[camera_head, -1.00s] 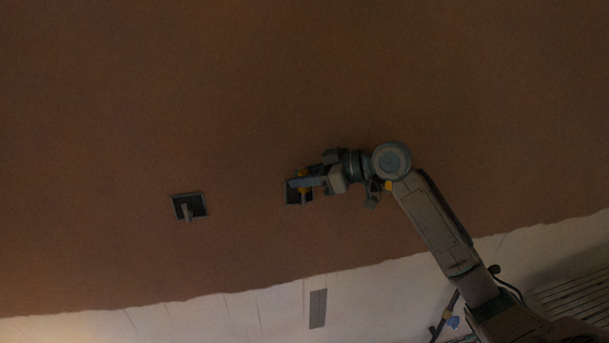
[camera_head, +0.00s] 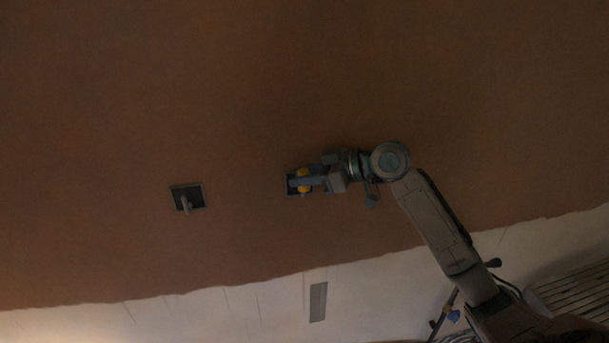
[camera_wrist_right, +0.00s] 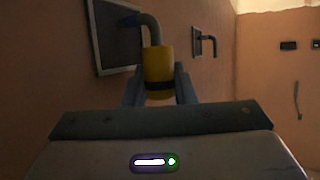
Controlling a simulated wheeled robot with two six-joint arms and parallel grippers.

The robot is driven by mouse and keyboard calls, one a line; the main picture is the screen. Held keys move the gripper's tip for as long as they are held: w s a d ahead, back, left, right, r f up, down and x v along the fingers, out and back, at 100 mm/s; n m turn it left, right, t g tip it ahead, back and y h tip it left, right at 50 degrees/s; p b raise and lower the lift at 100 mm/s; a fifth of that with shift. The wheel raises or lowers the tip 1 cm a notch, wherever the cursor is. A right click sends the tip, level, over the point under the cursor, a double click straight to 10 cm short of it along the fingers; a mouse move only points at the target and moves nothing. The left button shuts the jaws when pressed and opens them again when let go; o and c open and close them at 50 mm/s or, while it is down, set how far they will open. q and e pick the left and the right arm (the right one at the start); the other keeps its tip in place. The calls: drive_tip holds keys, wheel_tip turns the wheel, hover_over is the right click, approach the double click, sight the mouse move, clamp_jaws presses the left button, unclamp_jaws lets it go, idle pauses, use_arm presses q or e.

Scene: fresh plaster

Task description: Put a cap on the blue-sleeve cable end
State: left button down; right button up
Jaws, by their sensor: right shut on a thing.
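My right gripper (camera_head: 304,181) is shut on a yellow cap (camera_wrist_right: 158,75), in front of the right-hand wall box (camera_head: 291,191). The yellow of the cap also shows around the fingers in the head view (camera_head: 303,187). In the right wrist view a cable (camera_wrist_right: 151,29) comes out of the dark box (camera_wrist_right: 113,38) and bends down. Its lower end meets the top of the cap; I cannot tell how far inside it sits. A dark bluish stretch of this cable (camera_wrist_right: 129,21) shows close to the box. My left gripper is out of view.
A second wall box (camera_head: 188,196) with a grey cable (camera_head: 185,203) is to the left; its cable also shows in the right wrist view (camera_wrist_right: 210,42). The brown plaster wall is otherwise clear around my right arm. A grey plate (camera_head: 318,301) is on the pale strip below.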

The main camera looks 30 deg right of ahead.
drive_tip(key=shift+f, duration=0.2)
drive_tip(key=o, duration=1)
drive_tip(key=shift+o, duration=0.2)
drive_tip(key=shift+s+d, duration=0.1)
drive_tip(key=b+v, duration=0.6)
drive_tip(key=v, duration=0.4)
drive_tip(key=shift+s+d, duration=0.15)
drive_tip(key=shift+r, duration=0.1)
